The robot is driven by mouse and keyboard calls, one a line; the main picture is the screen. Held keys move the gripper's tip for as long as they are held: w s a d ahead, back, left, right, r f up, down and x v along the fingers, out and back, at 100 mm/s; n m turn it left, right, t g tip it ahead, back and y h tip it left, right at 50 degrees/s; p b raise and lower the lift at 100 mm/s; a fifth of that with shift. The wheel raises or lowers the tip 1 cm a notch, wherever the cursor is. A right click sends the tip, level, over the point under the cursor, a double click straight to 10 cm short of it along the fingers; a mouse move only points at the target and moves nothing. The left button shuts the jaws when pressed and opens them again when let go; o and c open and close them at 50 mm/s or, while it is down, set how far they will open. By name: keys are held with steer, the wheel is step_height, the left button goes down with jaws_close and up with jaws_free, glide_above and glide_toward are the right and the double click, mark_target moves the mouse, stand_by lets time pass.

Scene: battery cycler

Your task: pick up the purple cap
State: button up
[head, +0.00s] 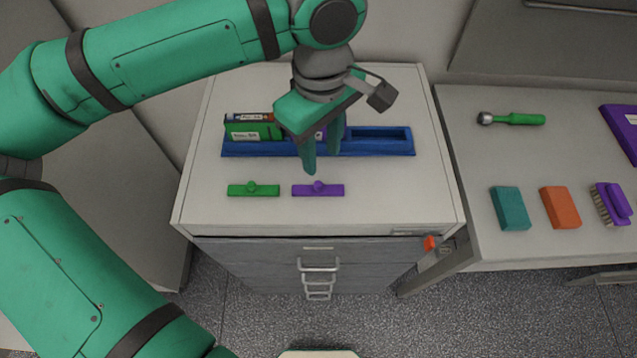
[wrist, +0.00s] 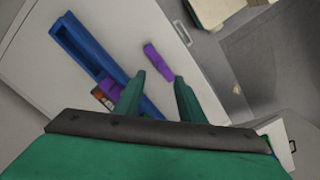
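The purple cap (head: 318,190) is a flat bar with a small round knob, lying on the white cabinet top in front of the blue tray. It also shows in the wrist view (wrist: 157,62), ahead of my fingertips and apart from them. My gripper (head: 322,165) hangs above the cabinet between the tray and the cap, fingers pointing down. In the wrist view my gripper (wrist: 160,80) has its two fingers spread with nothing between them. A green cap (head: 253,190) of the same shape lies left of the purple one.
The blue tray (head: 370,152) holds a green block (head: 250,131) and a purple block (wrist: 112,90), partly hidden by my gripper; its right slot looks empty. A side table at right holds a green-handled tool (head: 515,119), teal and orange blocks and a purple brush (head: 611,203).

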mark_target(318, 184)
steer(key=f, duration=1)
steer(key=shift+w+a+f, duration=0.15)
steer(key=shift+a+f, duration=0.15)
steer(key=shift+f, duration=0.05)
steer(key=shift+c, duration=0.6)
jaws_close()
